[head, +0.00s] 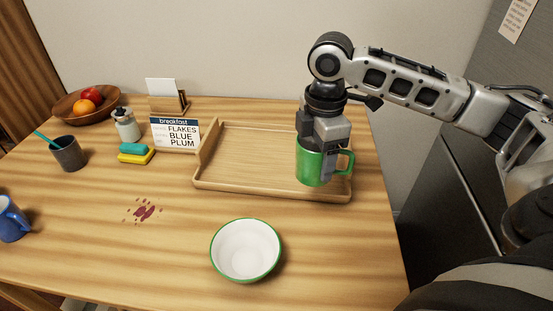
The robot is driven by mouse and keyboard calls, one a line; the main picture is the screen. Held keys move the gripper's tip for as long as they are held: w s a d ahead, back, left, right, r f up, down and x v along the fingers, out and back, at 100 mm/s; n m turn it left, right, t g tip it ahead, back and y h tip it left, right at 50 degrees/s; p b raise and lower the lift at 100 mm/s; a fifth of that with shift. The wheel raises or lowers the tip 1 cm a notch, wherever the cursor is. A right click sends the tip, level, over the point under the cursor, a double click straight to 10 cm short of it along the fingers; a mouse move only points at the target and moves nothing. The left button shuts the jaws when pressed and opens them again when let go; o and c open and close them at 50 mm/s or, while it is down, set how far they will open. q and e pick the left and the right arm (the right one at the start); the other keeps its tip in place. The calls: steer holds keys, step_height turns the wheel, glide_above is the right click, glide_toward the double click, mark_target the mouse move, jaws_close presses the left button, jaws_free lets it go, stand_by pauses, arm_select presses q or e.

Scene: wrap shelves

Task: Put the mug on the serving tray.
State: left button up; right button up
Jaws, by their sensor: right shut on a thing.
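A green mug (311,171) is held upright by my right gripper (325,155), which comes down on it from above. The gripper is shut on the mug, and the mug's handle points right. The mug shows in front of the right part of the wooden serving tray (245,182). I cannot tell whether the mug's base touches the tray. The rest of the tray's floor is bare. My left gripper is not in view.
A white bowl with a green rim (245,250) stands in front of the tray. A breakfast sign (174,133), sponges (136,153), a bottle (126,125), a fruit bowl (75,109), a grey cup (68,154) and a blue mug (11,220) stand left. A dark red spill (145,212) marks the table.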

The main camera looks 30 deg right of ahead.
steer(key=shift+s+d+r+n, duration=0.1)
steer(key=shift+d+r+n, duration=0.15)
steer(key=shift+d+n, duration=0.65)
steer(key=shift+d, duration=0.2)
steer(key=w+d+f, duration=0.2)
steer(key=w+f, duration=0.1)
steer(key=w+d+f, duration=0.3)
steer(key=w, duration=0.1)
steer(key=w+d+f, duration=0.2)
steer(key=w+f, duration=0.1)
steer(key=w, duration=0.1)
steer(key=shift+d+f+b, duration=0.1)
steer(key=shift+d+b, duration=0.1)
steer(key=shift+b, duration=0.15)
steer(key=shift+w+d+f, duration=0.15)
steer(key=shift+w+f, duration=0.05)
steer(key=shift+f, duration=1.65)
